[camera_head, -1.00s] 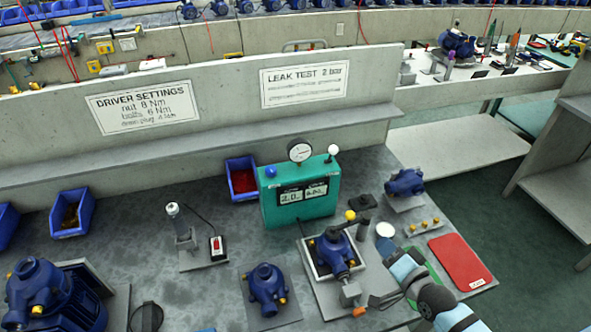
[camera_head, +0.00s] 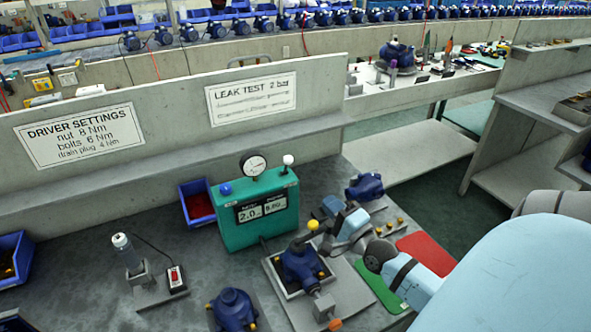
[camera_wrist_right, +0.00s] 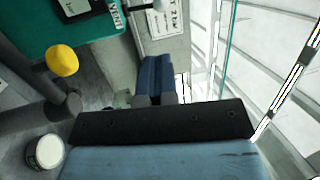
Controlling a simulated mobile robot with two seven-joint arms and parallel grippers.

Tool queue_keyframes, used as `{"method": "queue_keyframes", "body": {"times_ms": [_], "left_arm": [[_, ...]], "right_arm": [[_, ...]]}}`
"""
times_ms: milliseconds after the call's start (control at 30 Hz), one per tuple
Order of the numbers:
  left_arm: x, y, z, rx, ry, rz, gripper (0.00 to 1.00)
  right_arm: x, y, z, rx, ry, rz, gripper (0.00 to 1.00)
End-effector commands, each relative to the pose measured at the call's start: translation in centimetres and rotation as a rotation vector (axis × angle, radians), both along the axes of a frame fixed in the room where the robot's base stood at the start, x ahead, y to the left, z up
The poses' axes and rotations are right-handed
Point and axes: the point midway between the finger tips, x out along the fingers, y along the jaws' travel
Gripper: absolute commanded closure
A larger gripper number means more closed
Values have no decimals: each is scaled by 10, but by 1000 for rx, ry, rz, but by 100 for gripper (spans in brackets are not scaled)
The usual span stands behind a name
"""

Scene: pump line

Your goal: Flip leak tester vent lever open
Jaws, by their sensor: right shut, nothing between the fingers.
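The green leak tester (camera_head: 262,221) stands on the bench with a dial gauge (camera_head: 253,165) and a blue button on top. Its white-knobbed vent lever (camera_head: 288,160) stands at the top right corner. In the right wrist view the tester (camera_wrist_right: 68,32) is at the upper left, with a VENT label and the white knob (camera_wrist_right: 163,4) at the top edge. My right gripper (camera_head: 328,208) is right of the tester, below the white knob and apart from it. Its fingers (camera_wrist_right: 157,78) are shut and empty. My left gripper is out of view.
A pump in a fixture (camera_head: 300,266) stands in front of the tester. Its yellow-knobbed lever (camera_head: 312,225) is close to my right gripper and shows in the wrist view (camera_wrist_right: 62,62). Another pump (camera_head: 365,187) and a red mat (camera_head: 428,252) are to the right.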

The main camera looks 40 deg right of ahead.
Motion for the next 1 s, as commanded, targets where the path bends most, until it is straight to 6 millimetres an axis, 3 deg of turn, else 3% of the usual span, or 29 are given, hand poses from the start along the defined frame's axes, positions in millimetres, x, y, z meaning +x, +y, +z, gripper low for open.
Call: {"method": "queue_keyframes", "body": {"times_ms": [167, 600, 800, 1000], "left_arm": [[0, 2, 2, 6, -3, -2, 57], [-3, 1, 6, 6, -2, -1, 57], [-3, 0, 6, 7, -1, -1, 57], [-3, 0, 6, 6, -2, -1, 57]], "right_arm": [[23, -2, 7, 1, -4, -1, 100], [109, -12, 26, 0, -2, 0, 100], [129, -14, 29, -1, -1, 0, 100], [133, -14, 30, -1, 0, 1, 100]]}}
